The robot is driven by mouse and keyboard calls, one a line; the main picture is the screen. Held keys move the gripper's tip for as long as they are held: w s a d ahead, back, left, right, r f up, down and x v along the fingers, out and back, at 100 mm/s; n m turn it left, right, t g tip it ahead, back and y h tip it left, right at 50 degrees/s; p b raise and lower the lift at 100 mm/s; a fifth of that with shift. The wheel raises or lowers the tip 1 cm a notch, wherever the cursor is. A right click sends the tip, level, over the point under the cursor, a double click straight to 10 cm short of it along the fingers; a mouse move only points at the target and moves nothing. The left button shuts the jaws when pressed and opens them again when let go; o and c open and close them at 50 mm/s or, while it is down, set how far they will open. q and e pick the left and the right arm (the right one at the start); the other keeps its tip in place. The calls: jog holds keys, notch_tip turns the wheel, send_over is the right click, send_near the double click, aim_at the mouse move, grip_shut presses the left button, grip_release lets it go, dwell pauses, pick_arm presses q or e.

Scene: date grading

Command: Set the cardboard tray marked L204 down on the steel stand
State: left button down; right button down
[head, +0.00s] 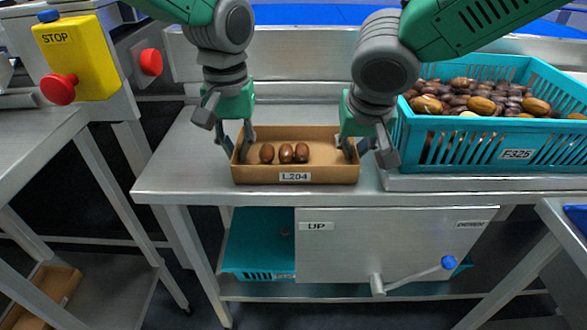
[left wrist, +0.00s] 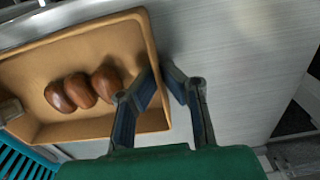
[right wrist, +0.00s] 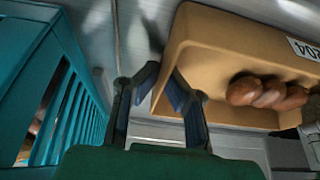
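The brown cardboard tray (head: 330,172) marked L204 is in the middle of the head view, with three brown dates (head: 286,153) inside. It looks level, over the steel worktop (head: 180,160); I cannot tell whether its base touches the steel. My left gripper (head: 236,150) is at the tray's left end wall, one finger on each side, and looks closed on it in the left wrist view (left wrist: 160,72). My right gripper (head: 352,148) pinches the right end wall likewise, seen in the right wrist view (right wrist: 163,70). I cannot tell which surface is the named stand.
A teal crate (head: 480,150) marked F325, full of dates, stands close right of my right gripper. Below the worktop are a steel panel (head: 350,255) marked UP, a blue-knobbed lever (head: 415,272) and another teal crate (head: 255,245). A yellow STOP box (head: 85,55) is at left.

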pick_arm(q)
jog(key=c, duration=1.9)
grip_release()
jog(key=shift+a+f, duration=0.15)
jog(key=shift+a, duration=0.1)
pick_arm(e)
jog(key=c, duration=1.9)
grip_release()
jog(key=shift+a+f, duration=0.15)
jog(key=shift+a, duration=0.1)
pick_arm(q)
jog(key=shift+o, duration=0.9)
jog(key=shift+a, duration=0.35)
pick_arm(e)
jog(key=shift+o, duration=0.9)
jog(key=shift+a, duration=0.35)
